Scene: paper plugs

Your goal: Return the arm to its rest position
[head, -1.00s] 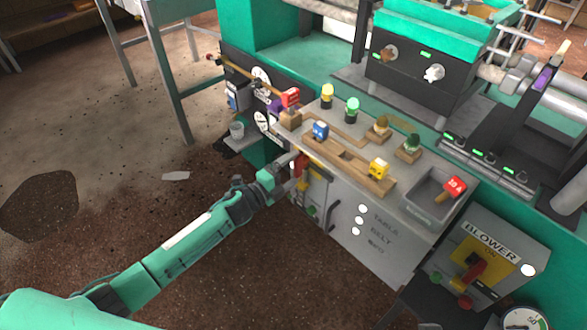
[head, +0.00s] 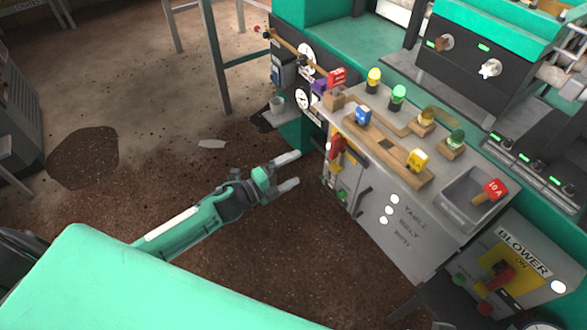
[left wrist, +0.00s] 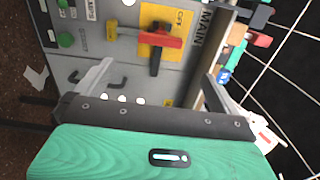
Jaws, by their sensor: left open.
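My left gripper (head: 288,171) is open and empty in the head view. It hangs over the brown floor, left of the grey control cabinet (head: 390,235) and apart from it. In the left wrist view its two fingers (left wrist: 160,85) are spread, with nothing between them. Beyond them is the cabinet front with a red switch handle (left wrist: 160,40) on a yellow plate. That red handle also shows at the cabinet's left side in the head view (head: 336,150). My right gripper is in neither view.
On the cabinet top are wooden holders with a blue plug (head: 362,116), a yellow plug (head: 418,159) and a red plug (head: 336,77). A grey tray (head: 452,210) holds a red 10 A plug (head: 493,189). A blower switch box (head: 510,265) stands lower right. Floor left of the gripper is open.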

